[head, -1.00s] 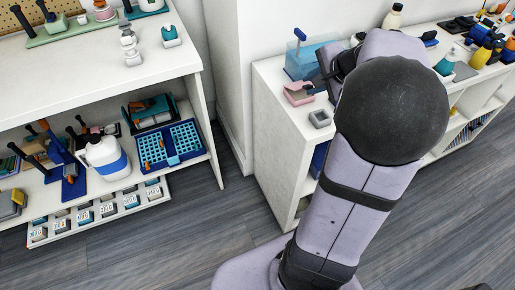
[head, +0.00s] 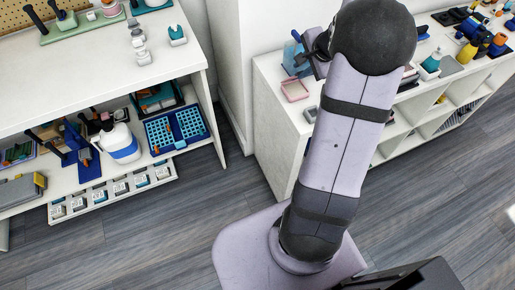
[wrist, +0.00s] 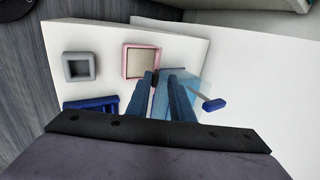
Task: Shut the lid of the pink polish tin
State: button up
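The pink polish tin (head: 294,89) stands near the left front corner of the white cabinet top. It also shows in the wrist view (wrist: 141,61) as a pink square rim around a pale face. I cannot tell from these views how its lid stands. My gripper (wrist: 162,76) is just beside the tin's near right corner in the wrist view, fingers slightly apart with nothing seen held between them. I cannot tell if a finger touches the tin. In the head view my arm hides most of the gripper.
A clear blue box (wrist: 185,85) with a blue-handled tool stands close to the right finger. A grey square tray (wrist: 79,66) sits left of the tin, and a dark blue item (wrist: 92,106) lies below it. Bare white top lies right of the box.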

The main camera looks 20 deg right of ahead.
jog(key=shift+w+r+g+p, duration=0.4)
jog(key=shift+w+g+p, duration=0.2)
jog(key=shift+p, duration=1.3)
jog(key=shift+w+r+g+p, duration=0.4)
jog(key=shift+w+g+p, duration=0.2)
jog(key=shift+p, duration=1.3)
jog(key=w+g+p, duration=0.2)
jog(key=p, duration=0.3)
jog(key=shift+p, duration=0.35)
jog(key=shift+r+b, duration=0.3)
jog(key=shift+b, duration=0.2)
notch_tip(320, 180, up, 6)
jog(key=n+b, duration=0.2)
jog(key=n, duration=0.2)
jog(key=s+a+f+n+g, duration=0.2)
jog(key=s+a+f+n, duration=0.25)
jog(key=s, duration=0.35)
jog(key=s+a+f+n+g, duration=0.1)
jog(key=s+a+f+n, duration=0.3)
jog(key=s, duration=0.5)
jog(key=s+a+f+n+b, duration=0.3)
jog(key=s+a+b, duration=0.4)
jog(key=s+a, duration=0.5)
jog(key=a, duration=0.1)
jog(key=w+a+r+n+b, duration=0.1)
jog(key=w+a+n+t, duration=0.1)
jog(key=a, duration=0.1)
jog(key=shift+w+r+n+b, duration=0.2)
jog(key=shift+r+n+b, duration=0.05)
jog(key=shift+r+b, duration=0.15)
